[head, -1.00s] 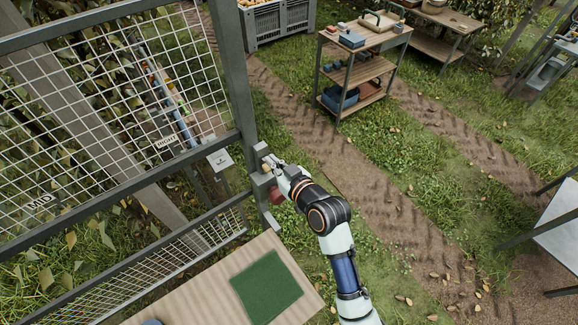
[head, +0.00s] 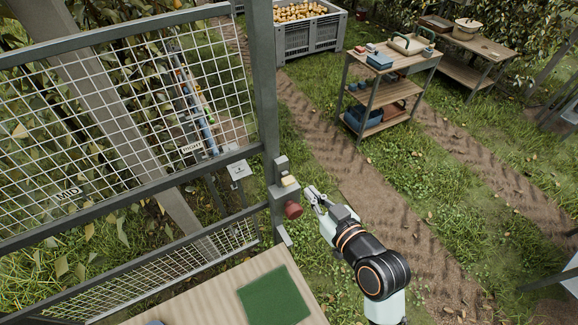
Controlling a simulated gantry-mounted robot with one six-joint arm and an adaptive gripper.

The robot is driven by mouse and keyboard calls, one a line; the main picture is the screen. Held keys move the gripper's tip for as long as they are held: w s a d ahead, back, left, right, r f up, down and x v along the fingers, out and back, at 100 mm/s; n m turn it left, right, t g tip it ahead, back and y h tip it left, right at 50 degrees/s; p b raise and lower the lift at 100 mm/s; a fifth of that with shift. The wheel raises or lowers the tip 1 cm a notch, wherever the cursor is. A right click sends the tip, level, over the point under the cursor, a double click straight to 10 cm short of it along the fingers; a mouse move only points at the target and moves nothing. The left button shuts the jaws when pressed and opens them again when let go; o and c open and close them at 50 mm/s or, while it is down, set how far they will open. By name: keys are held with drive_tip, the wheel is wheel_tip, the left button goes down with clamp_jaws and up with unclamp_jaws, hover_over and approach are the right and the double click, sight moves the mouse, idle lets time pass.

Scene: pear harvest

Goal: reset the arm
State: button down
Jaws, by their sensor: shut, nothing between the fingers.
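My gripper (head: 316,197) is in the middle of the head view, at the end of my white and black arm. Its fingers are shut and empty. It hangs in the air just right of the grey post, apart from the small post-mounted box (head: 283,188). That box has a pale button-like part (head: 289,180) on top and a dark red round knob (head: 293,210) at its side. My arm runs down to the bottom edge, right of the wooden table.
A metal mesh fence (head: 100,120) with MID and RIGHT labels fills the left. A wooden table (head: 220,290) with a green mat (head: 274,299) is at the bottom. A shelf cart (head: 392,90), a workbench (head: 467,55) and a crate of pears (head: 308,38) stand behind. Grass right of the post is open.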

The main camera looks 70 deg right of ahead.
drive_tip(key=w+a+r+n+t+y+p, duration=0.1)
drive_tip(key=w+a+r+n+y+p, duration=0.15)
drive_tip(key=w+a, duration=0.5)
drive_tip(key=w+a+r+n+y+p, duration=0.25)
drive_tip(key=w+a+r, duration=0.2)
drive_tip(key=a, duration=0.55)
drive_tip(key=w+a+r+n+y+p, duration=0.1)
drive_tip(key=a+r+y, duration=0.1)
drive_tip(key=a, duration=0.7)
drive_tip(key=w+a+r+n+y+p, duration=0.1)
drive_tip(key=a+r+y, duration=0.1)
drive_tip(key=a, duration=0.7)
drive_tip(key=shift+w+a+r, duration=0.25)
drive_tip(key=shift+w+a, duration=0.05)
drive_tip(key=shift+w, duration=0.05)
